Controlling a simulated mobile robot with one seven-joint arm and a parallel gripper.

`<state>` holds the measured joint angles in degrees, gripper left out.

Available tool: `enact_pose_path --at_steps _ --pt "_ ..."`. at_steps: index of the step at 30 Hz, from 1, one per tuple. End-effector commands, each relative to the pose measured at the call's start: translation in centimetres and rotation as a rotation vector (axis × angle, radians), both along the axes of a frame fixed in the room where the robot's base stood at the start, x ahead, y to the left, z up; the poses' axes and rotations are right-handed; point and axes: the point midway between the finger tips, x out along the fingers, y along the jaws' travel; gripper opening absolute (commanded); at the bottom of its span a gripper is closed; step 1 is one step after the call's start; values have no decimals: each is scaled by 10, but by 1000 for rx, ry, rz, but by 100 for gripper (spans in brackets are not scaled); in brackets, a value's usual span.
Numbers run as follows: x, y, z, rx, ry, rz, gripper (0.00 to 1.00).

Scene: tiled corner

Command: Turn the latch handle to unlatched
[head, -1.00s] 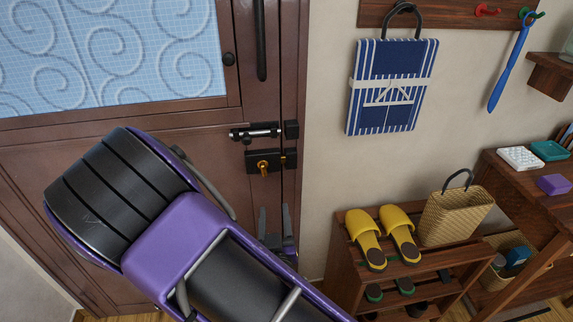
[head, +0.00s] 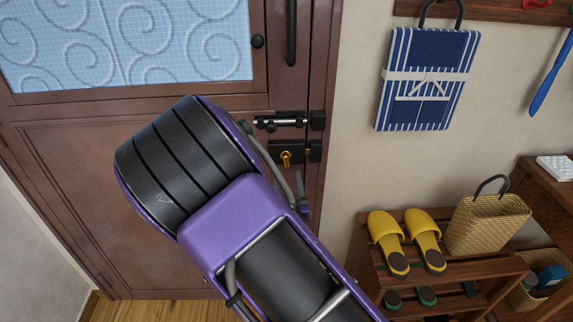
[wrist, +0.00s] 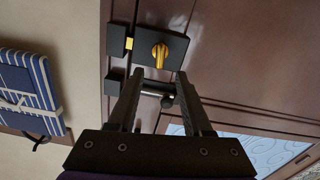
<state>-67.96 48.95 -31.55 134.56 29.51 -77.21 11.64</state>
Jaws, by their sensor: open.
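The latch is a black box on the door's right edge with a brass-gold handle (head: 286,158) in the head view. In the wrist view the gold handle (wrist: 160,56) sits on the black plate (wrist: 172,43), with a small brass piece (wrist: 129,43) at one side. My gripper (wrist: 157,76) is open, its two fingers pointing toward the latch, with the handle just beyond and between the tips. They look apart from it, but the exact gap is unclear. In the head view my gripper (head: 301,190) is mostly hidden behind my arm, just below the latch.
A dark slide bolt (head: 280,122) is mounted just above the latch; in the wrist view it (wrist: 157,93) shows between the fingers. A blue striped bag (head: 427,80) hangs on the wall at right. A shoe rack (head: 365,225) with yellow slippers (head: 385,235) stands below.

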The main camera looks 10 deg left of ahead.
Motion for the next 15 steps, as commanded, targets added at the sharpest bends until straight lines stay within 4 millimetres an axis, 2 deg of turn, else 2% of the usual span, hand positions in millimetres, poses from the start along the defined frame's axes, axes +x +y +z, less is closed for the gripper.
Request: enact_pose_path --at_steps 1,6,10,15 --pt "12 3 1 0 -3 0 50" --pt "43 11 0 0 -2 0 50" --pt "59 15 0 -1 -1 0 50" --pt "69 18 0 0 -1 0 50"
